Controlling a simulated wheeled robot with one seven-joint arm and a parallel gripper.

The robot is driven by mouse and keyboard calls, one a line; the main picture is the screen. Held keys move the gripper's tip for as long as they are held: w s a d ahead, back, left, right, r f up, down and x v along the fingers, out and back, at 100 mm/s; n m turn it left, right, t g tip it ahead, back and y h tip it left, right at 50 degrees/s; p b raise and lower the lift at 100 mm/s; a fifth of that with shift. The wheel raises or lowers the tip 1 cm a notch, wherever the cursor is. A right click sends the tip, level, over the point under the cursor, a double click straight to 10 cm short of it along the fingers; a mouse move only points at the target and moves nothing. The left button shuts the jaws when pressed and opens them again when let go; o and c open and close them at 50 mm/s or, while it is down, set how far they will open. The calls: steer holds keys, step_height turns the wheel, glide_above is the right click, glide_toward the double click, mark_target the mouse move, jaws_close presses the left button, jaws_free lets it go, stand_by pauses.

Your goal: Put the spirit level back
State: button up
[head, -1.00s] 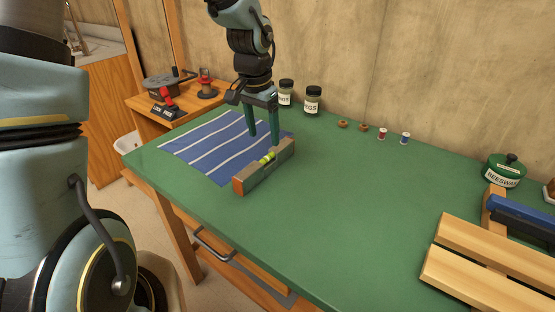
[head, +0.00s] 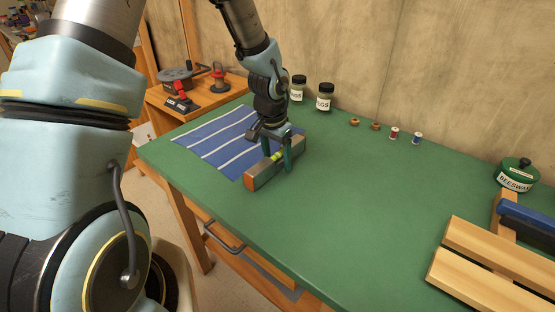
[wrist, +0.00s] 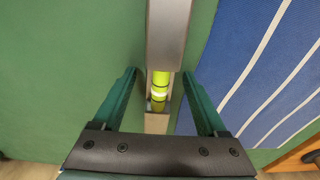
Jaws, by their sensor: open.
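The spirit level (head: 264,171) is a short grey bar with orange-brown ends and a yellow-green vial. It lies on the green bench top, along the near right edge of the blue striped cloth. My gripper (head: 276,168) is open and low over the level's middle, with one finger on each side of it. In the wrist view the level (wrist: 169,35) runs between my two open fingers (wrist: 160,83), with its bright vial between the fingertips. I cannot tell whether either finger touches it.
The blue striped cloth (head: 216,141) lies flat beside the level. Jars (head: 324,97), small rings and spools stand along the wall. A green beeswax tin (head: 517,175) and a slatted wooden rack (head: 480,260) are at the right. The middle of the bench (head: 350,190) is clear.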

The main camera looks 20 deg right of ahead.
jaws_close()
stand_by(0.5)
